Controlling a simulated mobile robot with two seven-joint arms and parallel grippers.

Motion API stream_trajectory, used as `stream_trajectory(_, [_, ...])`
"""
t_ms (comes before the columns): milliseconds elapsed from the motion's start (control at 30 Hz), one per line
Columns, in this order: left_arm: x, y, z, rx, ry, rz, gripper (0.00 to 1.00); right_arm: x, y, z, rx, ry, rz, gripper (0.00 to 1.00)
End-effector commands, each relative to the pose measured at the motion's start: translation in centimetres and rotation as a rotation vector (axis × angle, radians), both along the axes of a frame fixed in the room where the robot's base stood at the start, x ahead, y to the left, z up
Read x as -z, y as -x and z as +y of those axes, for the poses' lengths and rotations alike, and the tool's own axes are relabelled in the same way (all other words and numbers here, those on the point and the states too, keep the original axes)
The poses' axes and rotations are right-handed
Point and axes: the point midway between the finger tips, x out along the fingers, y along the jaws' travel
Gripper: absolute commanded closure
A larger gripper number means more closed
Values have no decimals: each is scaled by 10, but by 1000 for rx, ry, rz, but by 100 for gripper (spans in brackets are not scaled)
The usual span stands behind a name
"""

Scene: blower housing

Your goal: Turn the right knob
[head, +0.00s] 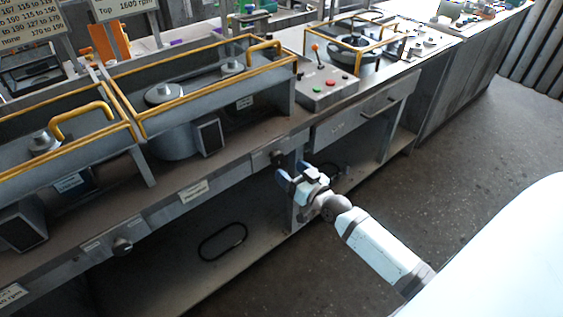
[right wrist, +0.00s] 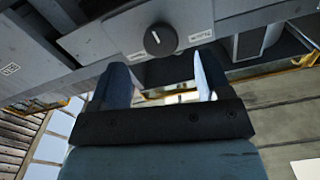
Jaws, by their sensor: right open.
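The right knob (head: 277,157) is a dark round knob on the front rail of the grey bench. In the right wrist view the knob (right wrist: 160,40) is black with a short white mark, and small labels sit on both sides of it. My right gripper (head: 292,172) is just in front of and slightly below the knob in the head view. Its two fingers also show in the right wrist view (right wrist: 162,75), open and empty, with the knob beyond and between their tips. It looks apart from the knob. My left gripper is not in view.
Another dark knob (head: 122,246) is on the same rail farther left. Yellow guard frames (head: 190,60) stand on the bench top. A control box (head: 325,90) with buttons and an orange-tipped lever stands at its right. The floor (head: 480,150) in front is clear.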

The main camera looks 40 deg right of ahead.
Motion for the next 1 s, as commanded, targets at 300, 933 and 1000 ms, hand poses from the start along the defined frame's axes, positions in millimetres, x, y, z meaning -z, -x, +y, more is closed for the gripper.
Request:
stream_trajectory(300, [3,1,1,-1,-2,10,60,0,62,-5,0,1,2,29])
stream_trajectory(933, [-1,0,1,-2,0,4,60,0,76,-6,0,0,-1,29])
stream_trajectory(1000, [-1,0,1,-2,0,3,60,0,76,-6,0,0,-1,29])
